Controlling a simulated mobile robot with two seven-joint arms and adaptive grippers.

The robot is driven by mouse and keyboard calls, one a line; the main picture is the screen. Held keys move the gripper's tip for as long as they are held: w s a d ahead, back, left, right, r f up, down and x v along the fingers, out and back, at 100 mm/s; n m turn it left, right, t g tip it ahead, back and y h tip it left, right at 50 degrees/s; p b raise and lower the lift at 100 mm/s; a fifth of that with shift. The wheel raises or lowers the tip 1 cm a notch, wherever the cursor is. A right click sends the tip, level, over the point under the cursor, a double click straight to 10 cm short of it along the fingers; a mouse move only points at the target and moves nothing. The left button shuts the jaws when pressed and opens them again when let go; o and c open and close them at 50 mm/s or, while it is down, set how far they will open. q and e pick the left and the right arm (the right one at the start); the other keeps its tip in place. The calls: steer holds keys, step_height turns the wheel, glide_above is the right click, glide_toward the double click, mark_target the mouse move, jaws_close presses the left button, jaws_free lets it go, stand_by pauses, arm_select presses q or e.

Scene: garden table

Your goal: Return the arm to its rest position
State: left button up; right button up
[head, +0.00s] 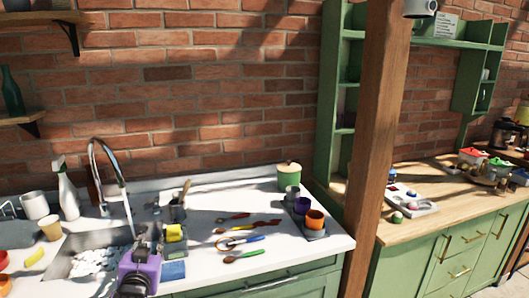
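My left gripper (145,246), purple and dark grey, comes in at the bottom of the head view. It is over the front edge of the white counter (205,268), just right of the sink. Its fingers are small and partly hidden by its own body, so I cannot tell whether they are open or shut. I see no object clearly held in it. My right gripper is not in view.
The sink (68,266) with its tall tap (122,178) is left of the gripper. A yellow sponge (174,232) and a blue one (173,270) are close on its right. Several utensils (240,241) and cups (314,219) lie farther right. A wooden post (372,130) stands before the shelves.

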arm_select(q)
steer(key=s+d+f+g+h, duration=0.1)
steer(key=s+d+f, duration=0.3)
steer(key=s+f, duration=0.3)
steer(key=s+d+f+m+g+h, duration=0.1)
steer(key=s+d+f+h, duration=0.15)
steer(key=s+f, duration=0.55)
steer(key=s+d+f+g, duration=0.2)
steer(key=s+d+f, duration=0.3)
steer(key=s+f, duration=0.2)
steer(key=s+f+g, duration=0.1)
steer(key=s+f, duration=0.2)
steer(key=s, duration=0.4)
steer(key=s+f+g, duration=0.1)
steer(key=s+f, duration=0.3)
steer(key=s, duration=0.3)
steer(key=s+f+n+g, duration=0.1)
steer(key=s+f, duration=0.3)
steer(key=s, duration=0.3)
steer(key=shift+s+d+g+b, duration=0.3)
steer(key=shift+s+d+b, duration=0.05)
steer(key=shift+d, duration=0.1)
